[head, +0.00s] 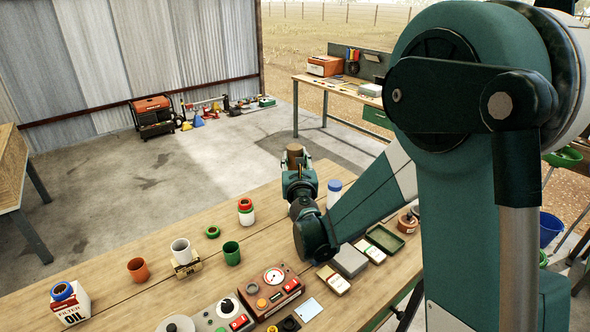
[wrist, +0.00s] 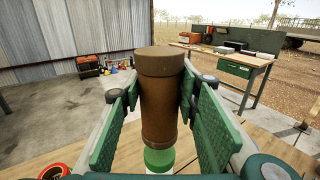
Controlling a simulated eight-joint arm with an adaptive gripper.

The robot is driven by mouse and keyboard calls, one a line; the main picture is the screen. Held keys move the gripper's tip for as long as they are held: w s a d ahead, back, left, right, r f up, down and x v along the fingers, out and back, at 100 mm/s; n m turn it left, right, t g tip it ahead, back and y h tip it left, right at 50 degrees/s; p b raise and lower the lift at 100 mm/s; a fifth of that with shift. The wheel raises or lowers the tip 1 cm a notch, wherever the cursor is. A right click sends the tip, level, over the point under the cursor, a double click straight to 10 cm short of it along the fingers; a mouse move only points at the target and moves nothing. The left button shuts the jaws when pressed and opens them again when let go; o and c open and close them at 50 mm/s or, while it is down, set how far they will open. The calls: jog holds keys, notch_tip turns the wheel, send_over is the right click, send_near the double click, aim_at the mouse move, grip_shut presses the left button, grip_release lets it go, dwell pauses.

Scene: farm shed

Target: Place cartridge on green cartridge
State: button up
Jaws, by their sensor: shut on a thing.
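My gripper (head: 296,168) is shut on a brown cylindrical cartridge (wrist: 160,95), upright between the green finger pads in the wrist view. Its top also shows past the gripper in the head view (head: 295,150). A green-topped cartridge with a pale body (wrist: 159,158) shows directly below the brown one in the wrist view. The brown cartridge's lower end overlaps the green top in the picture; I cannot tell whether they touch. In the head view the green cartridge is hidden behind my gripper and arm.

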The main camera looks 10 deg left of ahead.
aim_at(295, 167)
dwell(0.3)
jog(key=shift+f+b, duration=0.4)
jog(key=shift+f, duration=1.5)
jog(key=shift+f, duration=0.15)
jog(key=o, duration=1)
jog(key=shift+s+r, duration=0.1)
jog(key=shift+r, duration=0.1)
jog(key=s, duration=0.4)
jog(key=s+d, duration=0.1)
jog(key=s, duration=0.2)
jog(key=s+d+p, duration=0.1)
jog(key=s, duration=0.3)
jog(key=shift+s+d, duration=0.2)
jog(key=shift+s, duration=0.15)
